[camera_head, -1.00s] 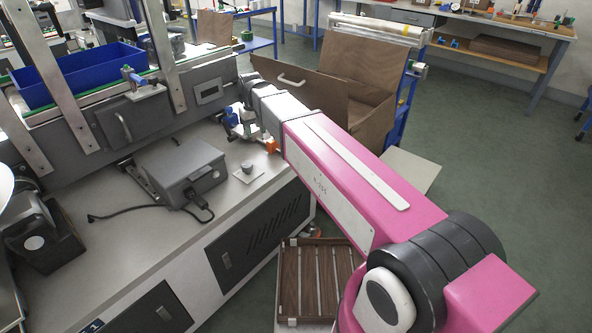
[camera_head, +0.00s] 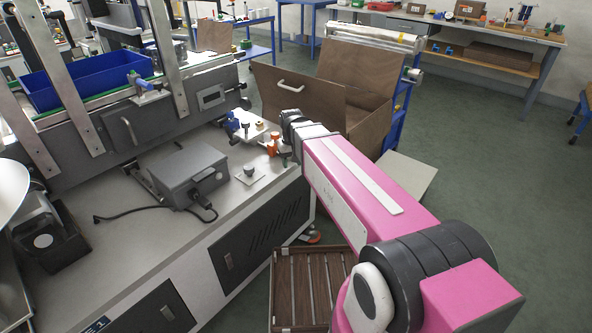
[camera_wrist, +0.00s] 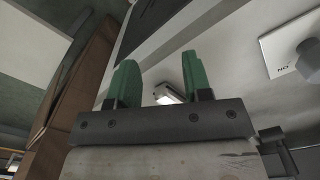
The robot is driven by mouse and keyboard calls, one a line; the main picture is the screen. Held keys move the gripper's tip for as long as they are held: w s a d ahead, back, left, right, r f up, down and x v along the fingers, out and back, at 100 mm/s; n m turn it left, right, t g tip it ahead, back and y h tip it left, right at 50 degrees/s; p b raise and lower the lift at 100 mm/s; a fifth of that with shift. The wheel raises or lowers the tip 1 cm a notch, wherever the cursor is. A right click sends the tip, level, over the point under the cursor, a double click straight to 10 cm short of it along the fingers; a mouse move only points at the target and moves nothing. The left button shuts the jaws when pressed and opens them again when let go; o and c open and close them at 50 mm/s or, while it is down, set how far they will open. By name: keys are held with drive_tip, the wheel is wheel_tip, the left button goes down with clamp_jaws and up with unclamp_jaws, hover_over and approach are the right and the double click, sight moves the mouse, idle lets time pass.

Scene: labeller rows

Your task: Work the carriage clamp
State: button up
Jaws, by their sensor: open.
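In the head view a white plate (camera_head: 254,131) at the bench's right end bears a blue part (camera_head: 232,124), a dark knob and an orange part (camera_head: 274,140). I cannot tell which of these is the carriage clamp. My arm's wrist end is just right of them, with the fingers not clear there. In the wrist view my gripper (camera_wrist: 160,78) is open, its two green fingers apart with nothing held. A small pale, bright piece (camera_wrist: 167,94) shows between and beyond the fingers; I cannot tell what it is.
A small plate with a grey knob (camera_head: 250,168) lies on the bench top, left of the wrist; the plate (camera_wrist: 285,42) also shows in the wrist view. A grey box (camera_head: 188,176) with a cable stands further left. A brown open-topped bin (camera_head: 300,92) stands behind my wrist.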

drive_tip(key=shift+s+d+f+m, duration=0.15)
drive_tip(key=shift+s+d+f, duration=0.35)
drive_tip(key=shift+d, duration=0.2)
drive_tip(key=shift+s+d+f+m, duration=0.15)
drive_tip(key=shift+s+d+f, duration=0.2)
drive_tip(key=shift+s+d, duration=0.25)
drive_tip(key=shift+w, duration=0.1)
drive_tip(key=c, duration=0.4)
drive_tip(key=shift+w+a+r, duration=0.25)
drive_tip(key=shift+a+r, duration=0.05)
clamp_jaws()
drive_tip(key=w+a+r+m+y, duration=0.1)
drive_tip(key=a+r, duration=0.1)
drive_tip(key=w+a+r+m+t+y, duration=0.1)
drive_tip(key=w+a+r, duration=0.1)
drive_tip(key=w+a+r+m+t+y, duration=0.1)
drive_tip(key=a+r+m, duration=0.1)
drive_tip(key=a, duration=0.1)
drive_tip(key=shift+w+a+r, duration=0.1)
drive_tip(key=shift+w+r, duration=0.2)
drive_tip(key=shift+w, duration=0.05)
drive_tip(key=w+a+r+m+t+y, duration=0.35)
drive_tip(key=a+r+m, duration=0.25)
drive_tip(key=a+r, duration=0.4)
hover_over(235, 140)
drive_tip(key=shift+g+y, duration=0.25)
drive_tip(key=shift+g, duration=0.2)
drive_tip(key=shift+f, duration=3.75)
